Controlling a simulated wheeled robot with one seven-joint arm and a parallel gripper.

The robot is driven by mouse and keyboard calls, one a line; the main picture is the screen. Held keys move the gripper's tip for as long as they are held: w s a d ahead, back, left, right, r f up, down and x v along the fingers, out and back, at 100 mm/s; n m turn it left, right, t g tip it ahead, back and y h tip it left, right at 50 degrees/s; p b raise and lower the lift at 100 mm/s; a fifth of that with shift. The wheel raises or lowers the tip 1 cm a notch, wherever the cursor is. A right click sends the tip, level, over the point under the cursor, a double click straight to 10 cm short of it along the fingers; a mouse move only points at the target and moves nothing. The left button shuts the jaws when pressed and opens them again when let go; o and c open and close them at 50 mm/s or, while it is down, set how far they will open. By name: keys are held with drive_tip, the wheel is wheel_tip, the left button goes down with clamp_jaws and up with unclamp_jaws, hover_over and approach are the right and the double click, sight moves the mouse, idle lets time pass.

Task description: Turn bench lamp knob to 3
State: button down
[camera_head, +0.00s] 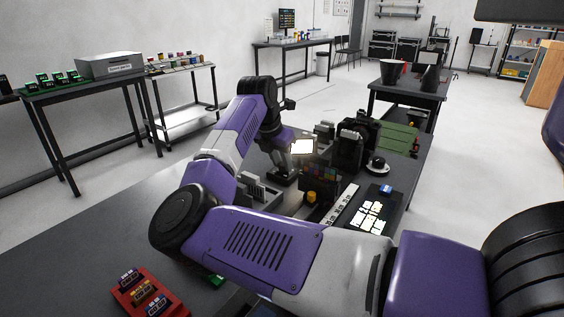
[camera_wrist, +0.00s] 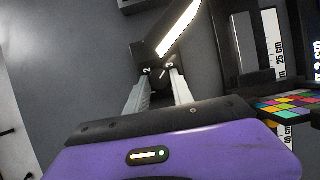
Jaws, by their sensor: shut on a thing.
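The bench lamp (camera_head: 302,147) glows on the dark table in the head view, partly behind my arm. In the wrist view its lit bar (camera_wrist: 180,30) slants to the upper right. Below it is the small dark knob (camera_wrist: 160,78), with a "2" at its upper left and a "3" at its upper right. A short pale mark on the knob seems to slant up and right, towards the "3", but it is too small to be sure. My gripper (camera_wrist: 161,84) has its two pale fingers on either side of the knob, shut on it. Its fingertips are hard to make out in the head view.
A color checker (camera_wrist: 288,105) and rulers lie right of the lamp in the wrist view. In the head view, a black backpack-like object (camera_head: 352,145) and a cup (camera_head: 377,165) stand right of the lamp. A red tray (camera_head: 150,295) lies at the near left.

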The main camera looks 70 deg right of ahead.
drive_tip(key=c, duration=1.1)
unclamp_jaws()
drive_tip(key=v, duration=0.7)
drive_tip(key=shift+a+r, duration=0.2)
drive_tip(key=shift+r, duration=0.15)
drive_tip(key=shift+w, duration=0.1)
